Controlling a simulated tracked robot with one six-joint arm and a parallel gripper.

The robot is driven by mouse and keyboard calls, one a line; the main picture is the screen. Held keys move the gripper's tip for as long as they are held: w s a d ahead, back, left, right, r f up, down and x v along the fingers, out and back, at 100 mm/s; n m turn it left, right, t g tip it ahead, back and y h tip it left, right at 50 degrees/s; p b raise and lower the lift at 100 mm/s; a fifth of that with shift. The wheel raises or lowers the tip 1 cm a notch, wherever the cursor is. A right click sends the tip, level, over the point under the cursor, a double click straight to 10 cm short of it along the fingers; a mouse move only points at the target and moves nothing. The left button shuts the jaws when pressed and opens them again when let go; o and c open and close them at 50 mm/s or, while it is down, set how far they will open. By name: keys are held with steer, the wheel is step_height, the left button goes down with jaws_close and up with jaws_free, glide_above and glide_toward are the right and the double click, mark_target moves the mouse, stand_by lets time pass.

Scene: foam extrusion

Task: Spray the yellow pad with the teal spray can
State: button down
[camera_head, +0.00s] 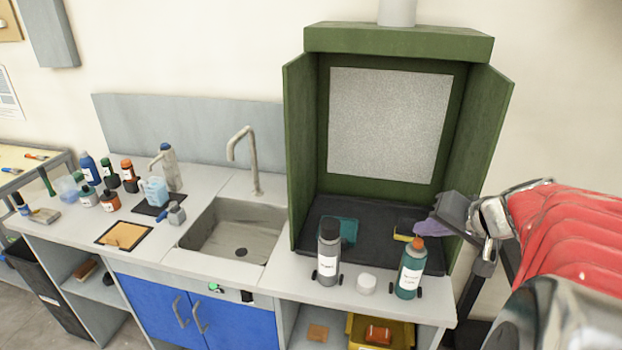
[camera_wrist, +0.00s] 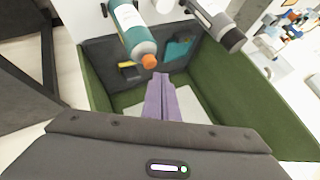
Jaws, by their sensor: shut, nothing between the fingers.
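The teal spray can (camera_head: 411,272) with an orange cap stands upright on the counter at the front right of the green booth. It also shows at the top of the wrist view (camera_wrist: 128,30). The yellow pad (camera_head: 403,230) lies on the booth's dark floor behind the can, partly hidden by my gripper and the can; it shows as a yellow strip in the wrist view (camera_wrist: 130,70). My gripper (camera_head: 418,228) enters from the right at the booth's front. Its purple fingers (camera_wrist: 160,78) are shut and empty, apart from the can in the wrist view.
A grey can (camera_head: 328,258) and a small white round piece (camera_head: 366,284) stand left of the teal can. A teal pad (camera_head: 348,232) lies on the booth floor. The booth's green side walls (camera_head: 300,150) bound the space. A sink (camera_head: 235,240) and several bottles are farther left.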

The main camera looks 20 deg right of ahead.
steer(key=shift+r, duration=0.2)
steer(key=shift+r, duration=2.35)
